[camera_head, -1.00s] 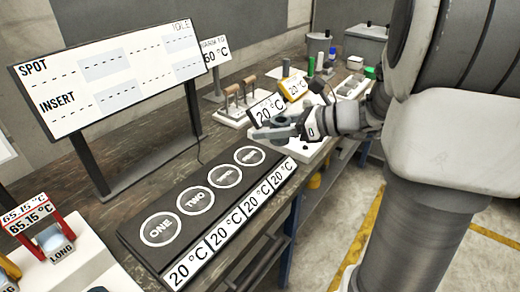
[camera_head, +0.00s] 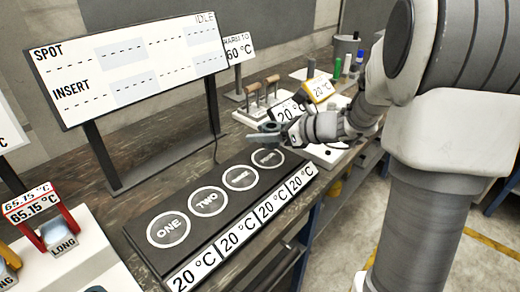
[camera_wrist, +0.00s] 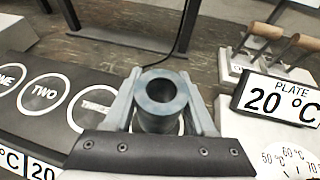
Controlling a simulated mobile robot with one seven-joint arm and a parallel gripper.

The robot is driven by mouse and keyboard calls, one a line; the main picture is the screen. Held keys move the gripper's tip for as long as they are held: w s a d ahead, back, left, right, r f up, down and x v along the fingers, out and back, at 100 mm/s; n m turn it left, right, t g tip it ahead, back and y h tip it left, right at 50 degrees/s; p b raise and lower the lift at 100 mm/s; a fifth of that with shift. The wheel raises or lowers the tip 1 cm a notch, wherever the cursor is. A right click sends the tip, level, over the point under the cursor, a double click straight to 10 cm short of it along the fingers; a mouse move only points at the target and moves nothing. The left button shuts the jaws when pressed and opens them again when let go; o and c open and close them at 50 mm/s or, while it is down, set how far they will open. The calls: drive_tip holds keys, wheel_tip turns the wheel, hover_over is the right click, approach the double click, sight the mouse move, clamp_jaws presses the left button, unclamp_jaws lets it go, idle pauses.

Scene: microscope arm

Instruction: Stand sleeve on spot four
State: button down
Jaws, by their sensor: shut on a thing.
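My gripper (camera_head: 268,136) is shut on a grey hollow sleeve (camera_wrist: 158,121). In the wrist view the sleeve is upright between the two fingers, its round open top facing the camera. In the head view my gripper appears just behind and above spot four (camera_head: 267,158), the far right ring on the black plate (camera_head: 150,262). The gap between the sleeve's lower end and the plate cannot be judged. In the wrist view spot three (camera_wrist: 92,106) is left of the sleeve, partly covered by my gripper, and spot four is hidden.
Spots one (camera_head: 168,230) and two (camera_head: 207,201) look empty. A display board (camera_head: 130,62) on black legs stands behind the plate. A white rack with wooden-handled tools (camera_head: 262,92) and a "PLATE 20 °C" sign (camera_wrist: 280,96) stand to the right.

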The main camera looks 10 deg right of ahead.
sight(260, 155)
drive_tip(key=shift+w+a+f, duration=0.3)
drive_tip(key=shift+f, duration=0.05)
drive_tip(key=shift+f+b, duration=0.65)
drive_tip(key=shift+f, duration=1.15)
drive_tip(key=shift+f, duration=0.1)
drive_tip(key=shift+f, duration=0.15)
drive_tip(key=shift+c, duration=1.1)
unclamp_jaws()
